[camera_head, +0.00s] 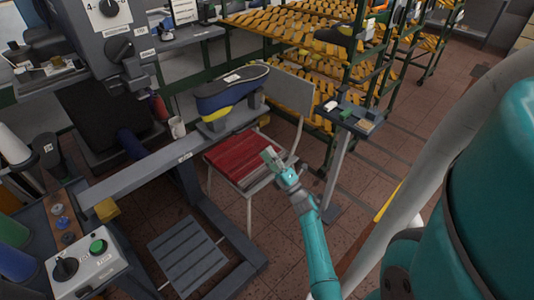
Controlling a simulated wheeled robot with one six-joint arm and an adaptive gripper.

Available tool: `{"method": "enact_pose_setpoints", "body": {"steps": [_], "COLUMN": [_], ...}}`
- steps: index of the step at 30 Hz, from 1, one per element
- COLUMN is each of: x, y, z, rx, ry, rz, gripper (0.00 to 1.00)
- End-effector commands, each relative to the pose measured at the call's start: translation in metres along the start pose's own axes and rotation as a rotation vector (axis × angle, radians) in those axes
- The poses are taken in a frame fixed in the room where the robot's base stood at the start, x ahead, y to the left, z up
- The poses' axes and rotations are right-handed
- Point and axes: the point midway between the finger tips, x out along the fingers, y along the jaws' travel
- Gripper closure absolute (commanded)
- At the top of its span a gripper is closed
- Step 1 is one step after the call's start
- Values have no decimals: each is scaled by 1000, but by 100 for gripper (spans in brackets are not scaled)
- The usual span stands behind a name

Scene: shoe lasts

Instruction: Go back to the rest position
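My gripper (270,155) is at the end of my teal arm, near the middle of the picture. It appears in front of the red-seated chair (240,153). It is small in the view, and I cannot tell whether its fingers are apart or together. I see nothing clearly held in it. A shoe last (230,87) in dark blue and yellow lies sole-up on a stand at the end of the grey machine beam, above and left of my gripper. My gripper is apart from it.
A rack (325,85) with several yellow lasts stands behind. A small post table (350,115) stands right of the chair. A machine (110,40) and a control box with a green button (88,265) are at left. Open tiled floor (390,150) lies right of the post.

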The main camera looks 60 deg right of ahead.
Motion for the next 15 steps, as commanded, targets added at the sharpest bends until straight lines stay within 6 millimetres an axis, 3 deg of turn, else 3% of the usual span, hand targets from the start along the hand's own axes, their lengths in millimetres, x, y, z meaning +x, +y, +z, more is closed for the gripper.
{"method": "enact_pose_setpoints", "body": {"steps": [12, 15], "x": [0, -3], "y": [0, -2], "z": [0, -8], "rx": [0, 18], "ry": [0, -1], "rz": [0, -4], "gripper": [63, 63]}}
